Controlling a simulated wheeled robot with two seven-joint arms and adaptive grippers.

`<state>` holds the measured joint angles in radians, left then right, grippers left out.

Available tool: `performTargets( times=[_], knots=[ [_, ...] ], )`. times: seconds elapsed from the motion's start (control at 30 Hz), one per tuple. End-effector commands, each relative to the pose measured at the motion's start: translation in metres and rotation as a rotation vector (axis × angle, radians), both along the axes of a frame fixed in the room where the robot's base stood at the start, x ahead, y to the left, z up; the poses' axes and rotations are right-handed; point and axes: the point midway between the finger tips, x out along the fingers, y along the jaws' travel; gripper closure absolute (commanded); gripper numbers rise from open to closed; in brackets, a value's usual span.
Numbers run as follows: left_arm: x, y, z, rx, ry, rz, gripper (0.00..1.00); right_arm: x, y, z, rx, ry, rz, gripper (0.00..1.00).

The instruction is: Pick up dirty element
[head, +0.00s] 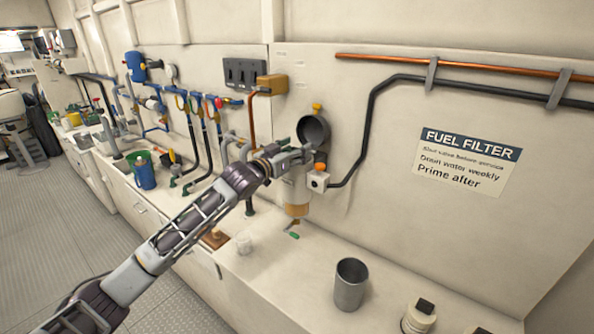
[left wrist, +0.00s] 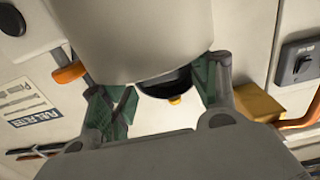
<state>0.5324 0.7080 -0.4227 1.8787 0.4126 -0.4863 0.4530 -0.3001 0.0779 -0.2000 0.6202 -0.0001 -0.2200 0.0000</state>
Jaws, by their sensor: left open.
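The fuel filter assembly is on the wall: a dark, round, open head (head: 313,130) with a yellow knob, and a clear bowl with amber fluid (head: 297,208) below. My left gripper (head: 300,155) is in front of it and hides part of it. In the left wrist view, a large pale cylinder (left wrist: 145,40) fills the top centre, close to my open left fingers (left wrist: 165,92). I cannot tell whether it is the dirty element or whether the fingers touch it. The dark head (left wrist: 172,83) with its yellow knob shows beyond it. My right gripper is out of view.
A grey metal cup (head: 350,284) stands on the counter, with a white, black-topped object (head: 418,316) to its right. A green-handled tool (head: 293,235) and a small whitish item (head: 245,243) lie below the filter. A black pipe (head: 372,120) runs along the wall beside it.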

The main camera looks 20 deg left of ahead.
Motion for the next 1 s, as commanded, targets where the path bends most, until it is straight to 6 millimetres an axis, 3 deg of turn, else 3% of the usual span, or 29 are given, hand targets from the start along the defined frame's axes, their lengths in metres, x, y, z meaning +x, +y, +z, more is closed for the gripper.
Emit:
performTargets(
  times=[0.57, 1.0],
  knots=[
    [0.0044, -0.0015, -0.0002, 0.001, 0.0, 0.0, 0.39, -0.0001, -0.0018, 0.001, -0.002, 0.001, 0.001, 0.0],
    [0.0043, -0.0014, -0.0003, 0.001, 0.0, 0.0, 0.93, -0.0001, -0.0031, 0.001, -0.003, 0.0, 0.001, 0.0]
  ],
)
